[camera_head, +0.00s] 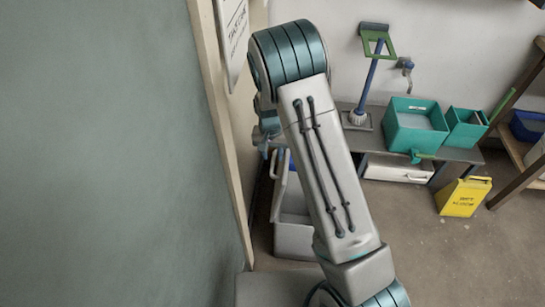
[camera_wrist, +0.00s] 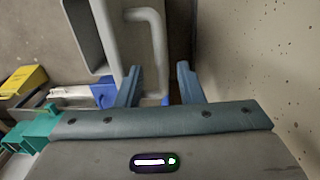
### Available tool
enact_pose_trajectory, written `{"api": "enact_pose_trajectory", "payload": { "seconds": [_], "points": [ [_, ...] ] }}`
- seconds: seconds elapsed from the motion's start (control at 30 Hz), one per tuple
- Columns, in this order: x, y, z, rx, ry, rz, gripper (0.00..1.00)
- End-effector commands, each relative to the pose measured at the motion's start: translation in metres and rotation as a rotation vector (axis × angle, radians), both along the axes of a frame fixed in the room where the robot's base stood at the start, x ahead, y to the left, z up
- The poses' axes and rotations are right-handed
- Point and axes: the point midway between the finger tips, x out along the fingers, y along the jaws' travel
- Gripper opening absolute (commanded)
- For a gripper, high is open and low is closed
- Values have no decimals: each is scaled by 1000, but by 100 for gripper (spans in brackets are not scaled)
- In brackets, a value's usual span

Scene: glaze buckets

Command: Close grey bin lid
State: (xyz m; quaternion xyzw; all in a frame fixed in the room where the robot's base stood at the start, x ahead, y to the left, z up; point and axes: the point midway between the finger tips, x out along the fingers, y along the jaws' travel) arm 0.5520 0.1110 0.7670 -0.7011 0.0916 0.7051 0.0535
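The grey bin (camera_head: 294,238) stands on the floor beside the door frame in the head view, partly hidden by my arm. Its lid (camera_head: 281,188) appears raised, tilted up along the bin's left side. In the wrist view, a grey bent handle (camera_wrist: 157,40) runs beside a grey panel edge (camera_wrist: 108,35), which looks like part of the bin or lid. My gripper (camera_wrist: 158,68) is open, with one finger on each side of the handle's lower part in the picture. I cannot tell whether either finger touches it. In the head view, my gripper is mostly hidden behind my arm.
A green wall (camera_head: 100,150) and door frame (camera_head: 222,130) stand close on the left. A yellow wet-floor sign (camera_head: 463,197) stands on the floor. The floor at front right is clear.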

Motion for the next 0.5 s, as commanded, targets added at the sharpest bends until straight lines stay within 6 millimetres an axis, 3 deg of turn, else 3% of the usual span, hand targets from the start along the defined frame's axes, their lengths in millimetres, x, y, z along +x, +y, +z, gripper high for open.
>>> {"api": "enact_pose_trajectory", "payload": {
  "seconds": [0.2, 0.5],
  "points": [
    [0, -1, -21, 0, 2, 1, 34],
    [0, -1, -24, 1, 0, 1, 34]
  ]
}}
